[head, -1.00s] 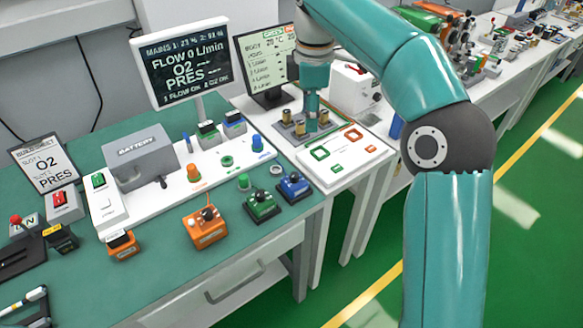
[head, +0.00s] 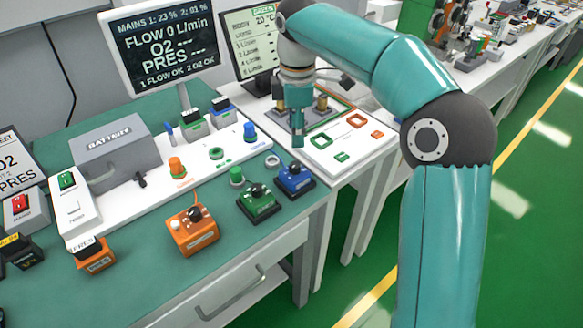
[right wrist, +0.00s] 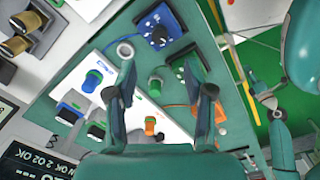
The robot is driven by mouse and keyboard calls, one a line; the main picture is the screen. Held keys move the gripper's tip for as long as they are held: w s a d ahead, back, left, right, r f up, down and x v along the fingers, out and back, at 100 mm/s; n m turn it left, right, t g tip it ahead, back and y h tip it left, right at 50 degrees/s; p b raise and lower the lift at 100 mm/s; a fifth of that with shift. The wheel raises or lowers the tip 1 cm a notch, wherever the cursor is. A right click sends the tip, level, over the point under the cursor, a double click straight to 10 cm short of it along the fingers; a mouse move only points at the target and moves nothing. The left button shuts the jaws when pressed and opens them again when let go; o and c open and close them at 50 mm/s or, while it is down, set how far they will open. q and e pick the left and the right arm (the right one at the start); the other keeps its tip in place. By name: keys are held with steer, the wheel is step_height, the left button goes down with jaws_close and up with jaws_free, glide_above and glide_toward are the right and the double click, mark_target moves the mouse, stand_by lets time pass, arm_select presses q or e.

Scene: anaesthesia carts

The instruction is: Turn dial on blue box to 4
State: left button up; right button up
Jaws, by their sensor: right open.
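The blue box (head: 295,179) with a black dial (head: 296,168) stands near the table's front edge, right of the green box (head: 259,203). The blue box also shows in the right wrist view (right wrist: 161,35), with its dial at the top; I cannot read the dial's setting. My right gripper (head: 297,140) points down, just behind and above the blue box, apart from it. In the right wrist view its fingers (right wrist: 163,92) are spread and empty. Part of my left arm seems to show at the right of that view; its jaws are unclear.
An orange box (head: 195,231) with a dial stands left of the green box. A white panel (head: 135,205) with coloured knobs lies behind, beside a grey battery case (head: 113,150). A white board (head: 345,150) is on the right. Green floor lies beyond the table edge.

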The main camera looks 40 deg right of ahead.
mark_target(295, 165)
step_height(295, 165, down, 11)
steer(key=shift+w+r+b, duration=0.15)
steer(key=shift+r+b, duration=0.05)
steer(key=shift+b, duration=0.5)
